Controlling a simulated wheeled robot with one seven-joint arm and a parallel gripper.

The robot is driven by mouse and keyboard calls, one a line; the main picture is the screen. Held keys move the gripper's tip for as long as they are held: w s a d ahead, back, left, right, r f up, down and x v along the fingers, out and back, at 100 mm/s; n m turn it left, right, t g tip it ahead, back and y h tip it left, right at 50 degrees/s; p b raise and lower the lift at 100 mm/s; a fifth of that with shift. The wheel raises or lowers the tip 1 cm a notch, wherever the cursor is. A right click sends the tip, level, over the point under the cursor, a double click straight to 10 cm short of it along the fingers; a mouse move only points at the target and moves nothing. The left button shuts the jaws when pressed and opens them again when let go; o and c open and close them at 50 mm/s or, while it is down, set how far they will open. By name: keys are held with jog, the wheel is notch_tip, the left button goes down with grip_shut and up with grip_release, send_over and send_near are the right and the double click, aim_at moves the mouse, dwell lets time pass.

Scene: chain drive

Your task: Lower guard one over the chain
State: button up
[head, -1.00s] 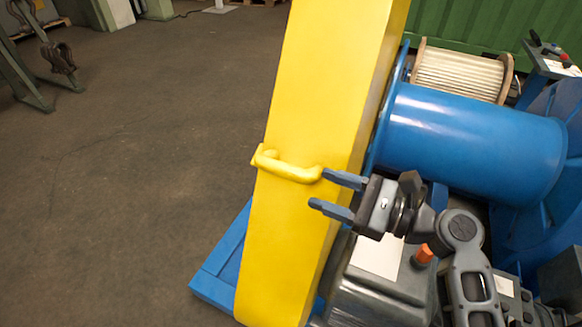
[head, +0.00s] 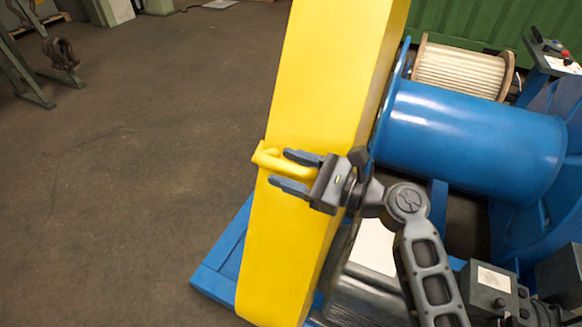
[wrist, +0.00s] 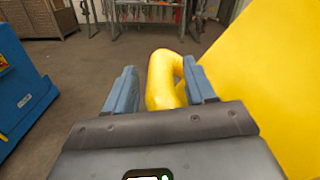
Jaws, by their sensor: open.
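The yellow guard (head: 318,110) is a long box-like cover, standing tilted in the middle of the head view over the blue base frame. A yellow handle (head: 268,158) sticks out from its face. My gripper (head: 279,169) is open at the handle. In the wrist view the handle (wrist: 163,82) lies between the two spread fingers (wrist: 161,86), closer to the right finger. The guard's face (wrist: 275,80) fills the right of the wrist view. The chain is hidden, so I cannot tell how the guard sits over it.
A blue drum (head: 470,140) lies right of the guard, with a wooden reel (head: 460,72) behind it. A grey control box (head: 495,290) stands at lower right. A blue base frame (head: 215,265) juts out at the guard's foot. The floor (head: 130,190) to the left is clear.

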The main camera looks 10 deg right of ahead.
jog(key=shift+c, duration=0.2)
grip_shut()
jog(key=shift+w+d, duration=0.1)
